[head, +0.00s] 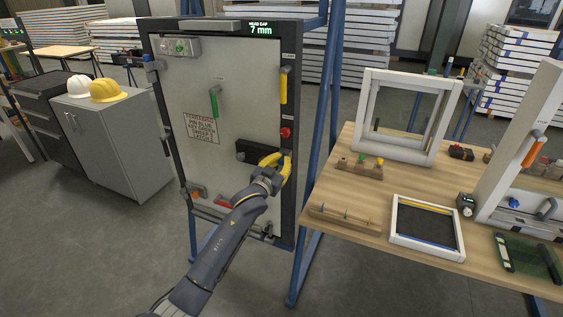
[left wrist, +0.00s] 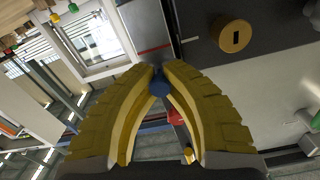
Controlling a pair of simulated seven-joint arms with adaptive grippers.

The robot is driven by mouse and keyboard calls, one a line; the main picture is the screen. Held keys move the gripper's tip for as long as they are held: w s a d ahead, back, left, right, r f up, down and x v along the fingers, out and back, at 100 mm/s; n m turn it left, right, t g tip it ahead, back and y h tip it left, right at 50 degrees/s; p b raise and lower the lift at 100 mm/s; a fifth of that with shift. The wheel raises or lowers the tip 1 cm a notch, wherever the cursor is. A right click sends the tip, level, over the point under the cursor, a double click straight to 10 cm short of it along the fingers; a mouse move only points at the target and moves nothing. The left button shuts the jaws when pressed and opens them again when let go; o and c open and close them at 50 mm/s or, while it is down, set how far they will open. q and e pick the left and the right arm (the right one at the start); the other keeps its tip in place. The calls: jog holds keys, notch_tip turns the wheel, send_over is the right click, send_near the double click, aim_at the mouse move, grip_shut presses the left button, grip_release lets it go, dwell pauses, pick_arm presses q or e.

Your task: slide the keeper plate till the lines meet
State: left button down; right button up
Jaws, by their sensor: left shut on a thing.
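My left gripper (head: 275,163) has yellow fingers and is at the right edge of the grey door panel (head: 235,85), about two thirds down. In the left wrist view its fingertips (left wrist: 160,72) are closed around a small blue knob (left wrist: 158,87). A grey metal strip with a red band (left wrist: 148,28) lies just beyond the fingertips; I cannot tell whether it is the keeper plate. The fingers hide the area around the knob, and I cannot make out alignment lines. A display (head: 260,29) above the door reads 7 mm. My right gripper is not in view.
A black lock box (head: 247,150) sits beside the gripper; a brass cylinder (left wrist: 235,37) shows in the left wrist view. A green handle (head: 214,102), yellow handle (head: 283,88) and red knob (head: 286,132) are on the door assembly. A wooden table (head: 345,185) with frames stands right.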

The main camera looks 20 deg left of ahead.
pick_arm(q)
jog(key=shift+r, duration=0.2)
jog(key=c, duration=1.2)
grip_release()
jog(key=shift+c, duration=0.2)
jog(key=s+a, duration=0.1)
jog(key=s, duration=1.1)
jog(key=shift+a, duration=0.2)
jog(key=s, duration=0.5)
jog(key=w, duration=0.5)
jog(key=w+d, duration=0.1)
jog(key=w, duration=1)
jog(key=shift+w+d, duration=0.15)
jog(key=shift+w, duration=0.1)
